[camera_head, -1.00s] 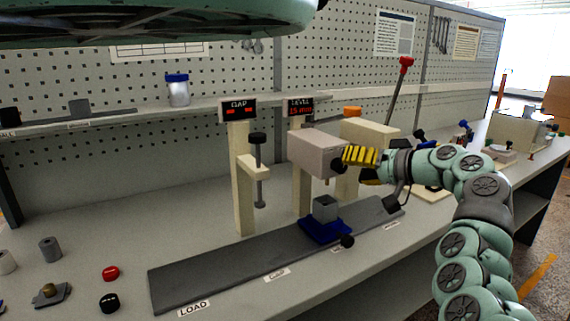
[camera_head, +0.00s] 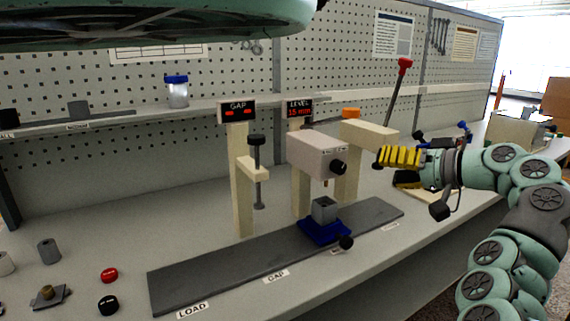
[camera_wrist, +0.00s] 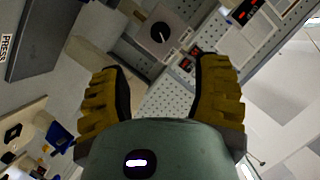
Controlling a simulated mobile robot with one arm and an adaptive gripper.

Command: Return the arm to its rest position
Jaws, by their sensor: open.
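My arm (camera_head: 515,215) reaches in from the right side of the head view, bent over the bench's front edge. My gripper (camera_head: 385,157) has yellow ribbed fingers that point left. It is raised above the bench, apart from the beige box with the black knob (camera_head: 316,153). In the wrist view the two yellow fingers (camera_wrist: 160,95) stand wide apart with nothing between them.
A blue carriage with a grey block (camera_head: 324,226) sits on the dark rail (camera_head: 220,268). The GAP post (camera_head: 241,185) and a red-topped lever (camera_head: 398,95) stand behind. Red (camera_head: 109,275) and black (camera_head: 108,305) buttons are at front left.

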